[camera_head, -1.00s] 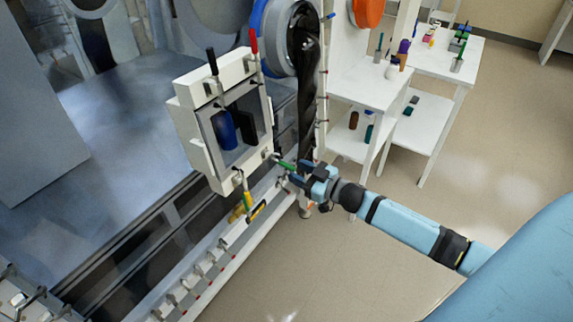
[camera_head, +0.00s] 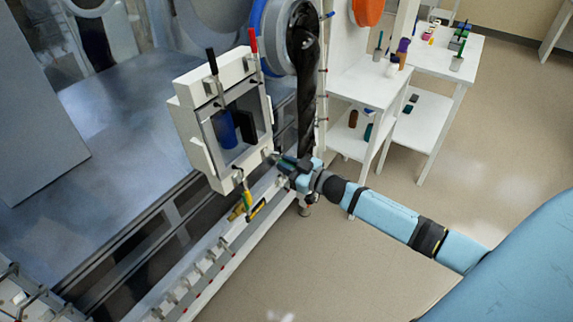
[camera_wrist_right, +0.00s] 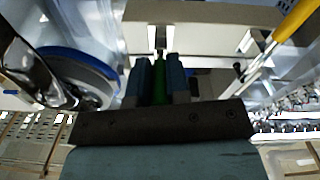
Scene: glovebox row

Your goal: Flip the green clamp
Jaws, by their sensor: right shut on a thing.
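The green clamp (camera_wrist_right: 160,82) shows between the two fingers of my right gripper (camera_wrist_right: 160,85) in the right wrist view. The fingers are shut on its handle. In the head view my right gripper (camera_head: 285,163) is at the lower right edge of the white box with a window (camera_head: 184,130), and it mostly hides the green clamp. Other clamps on the box have a black handle (camera_head: 212,61), a red handle (camera_head: 253,41) and a yellow handle (camera_head: 247,201). The yellow handle also shows in the right wrist view (camera_wrist_right: 297,22). My left gripper is not in view.
A blue bottle (camera_head: 224,130) and a dark object stand behind the box's window. A blue ring with a black sleeve (camera_head: 307,90) is just above my right gripper. White shelves (camera_head: 372,85) with small items stand at the right. The floor (camera_head: 330,260) below my arm is clear.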

